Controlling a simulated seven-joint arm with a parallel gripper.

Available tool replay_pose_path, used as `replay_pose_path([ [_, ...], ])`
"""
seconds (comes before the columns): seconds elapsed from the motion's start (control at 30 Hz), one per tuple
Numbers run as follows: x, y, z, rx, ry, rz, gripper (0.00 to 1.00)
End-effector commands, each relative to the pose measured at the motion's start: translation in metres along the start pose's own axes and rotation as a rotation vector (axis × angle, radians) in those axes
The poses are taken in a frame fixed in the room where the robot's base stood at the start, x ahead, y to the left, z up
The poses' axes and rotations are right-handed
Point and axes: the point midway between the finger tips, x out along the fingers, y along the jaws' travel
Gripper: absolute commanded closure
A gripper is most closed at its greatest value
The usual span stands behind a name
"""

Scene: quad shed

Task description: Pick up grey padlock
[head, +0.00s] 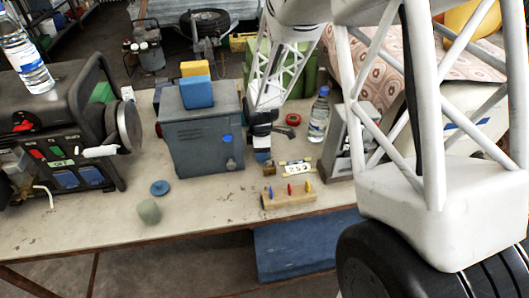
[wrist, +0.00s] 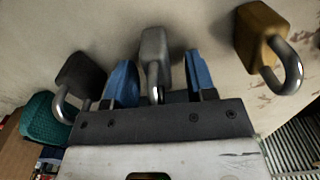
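The grey padlock (wrist: 154,48) is in the wrist view, between the two blue fingers of my gripper (wrist: 160,78), its metal shackle toward the gripper's base. The fingers are apart. A gap shows at the right finger; the left finger looks close to the padlock, and I cannot tell if it touches. A brass padlock (wrist: 258,32) lies to the right and a black padlock (wrist: 82,76) to the left. In the head view my gripper (head: 262,156) points down at the bench beside the grey metal box. The brass padlock shows there (head: 268,169); I cannot make out the grey padlock.
The grey metal box (head: 203,145) stands close left of my gripper, with blue and yellow blocks on top. A number plate (head: 296,167), a wooden block with coloured pegs (head: 289,198) and a water bottle (head: 319,118) are to the right. The bench's front left is mostly clear.

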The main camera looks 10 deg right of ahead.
Motion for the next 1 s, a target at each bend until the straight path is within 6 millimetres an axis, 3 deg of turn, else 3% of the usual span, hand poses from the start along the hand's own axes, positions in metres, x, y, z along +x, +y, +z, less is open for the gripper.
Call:
replay_pose_path([
  [0.03,0.0,0.0,0.0,0.0,0.0,0.0,0.57],
  [0.33,0.0,0.0,0.0,0.0,0.0,0.0,1.0],
  [0.77,-0.004,0.0,0.0,0.0,0.0,0.001,1.0],
  [1.0,-0.022,0.001,0.0,0.0,0.0,0.002,1.0],
])
